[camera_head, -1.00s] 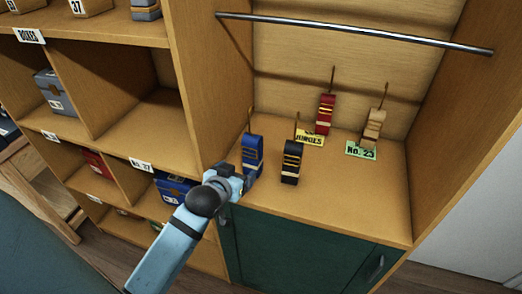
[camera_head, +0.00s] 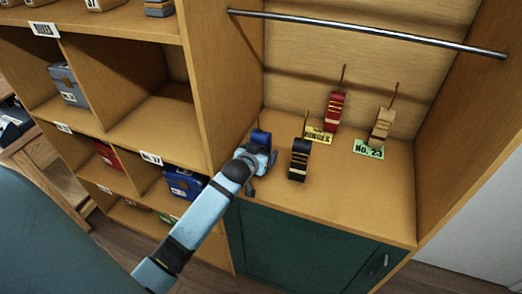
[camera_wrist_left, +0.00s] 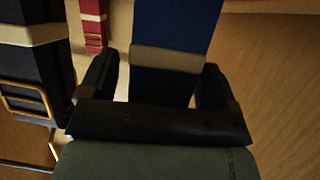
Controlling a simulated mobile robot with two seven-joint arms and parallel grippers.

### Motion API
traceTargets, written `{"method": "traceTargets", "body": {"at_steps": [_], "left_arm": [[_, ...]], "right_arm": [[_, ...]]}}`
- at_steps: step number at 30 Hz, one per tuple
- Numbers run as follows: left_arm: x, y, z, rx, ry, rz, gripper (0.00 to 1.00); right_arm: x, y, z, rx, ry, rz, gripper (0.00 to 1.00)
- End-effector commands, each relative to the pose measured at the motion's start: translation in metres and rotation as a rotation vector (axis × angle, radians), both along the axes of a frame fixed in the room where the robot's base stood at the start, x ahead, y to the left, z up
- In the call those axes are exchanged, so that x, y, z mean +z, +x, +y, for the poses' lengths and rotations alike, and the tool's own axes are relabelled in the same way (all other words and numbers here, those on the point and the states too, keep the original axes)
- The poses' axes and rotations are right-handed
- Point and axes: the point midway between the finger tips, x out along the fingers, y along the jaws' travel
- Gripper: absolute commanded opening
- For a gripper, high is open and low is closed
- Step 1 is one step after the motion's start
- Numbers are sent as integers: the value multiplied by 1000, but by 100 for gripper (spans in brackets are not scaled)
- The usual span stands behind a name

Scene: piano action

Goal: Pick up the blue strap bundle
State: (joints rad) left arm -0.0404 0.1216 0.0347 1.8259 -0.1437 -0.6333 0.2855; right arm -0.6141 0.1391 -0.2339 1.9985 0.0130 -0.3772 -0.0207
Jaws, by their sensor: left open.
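The blue strap bundle (camera_head: 261,138) stands upright on the wooden shelf near the left wall of the alcove. My left gripper (camera_head: 262,161) is in front of it and hides its lower part in the head view. In the left wrist view, the blue bundle (camera_wrist_left: 172,75) with its tan band is between the two open dark fingers of my left gripper (camera_wrist_left: 160,88). A small gap shows on the left finger's side; contact with the right finger cannot be told. My right gripper is not in view.
A black strap bundle (camera_head: 299,160) stands close to the right of the gripper. A red bundle (camera_head: 335,109) and a tan bundle (camera_head: 381,126) stand farther back, beside labels. A metal rail (camera_head: 370,33) crosses above. Cubbies with boxes lie left of the partition.

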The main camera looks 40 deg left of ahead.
Motion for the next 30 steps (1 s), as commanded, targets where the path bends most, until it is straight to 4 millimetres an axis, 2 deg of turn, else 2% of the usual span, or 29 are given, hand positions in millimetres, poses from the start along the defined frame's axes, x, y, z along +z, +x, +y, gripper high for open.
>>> {"method": "traceTargets", "body": {"at_steps": [4,9,12,23,26,30], "left_arm": [[0,0,0,0,0,0,81],[0,0,0,0,0,0,42],[0,0,0,0,0,-1,24],[7,0,0,-1,0,-4,24],[17,0,0,0,1,-5,24],[42,1,0,0,1,-8,24]], "right_arm": [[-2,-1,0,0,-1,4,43],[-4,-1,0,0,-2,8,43],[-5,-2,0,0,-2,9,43],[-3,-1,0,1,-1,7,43],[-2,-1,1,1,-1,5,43],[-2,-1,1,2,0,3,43]]}}
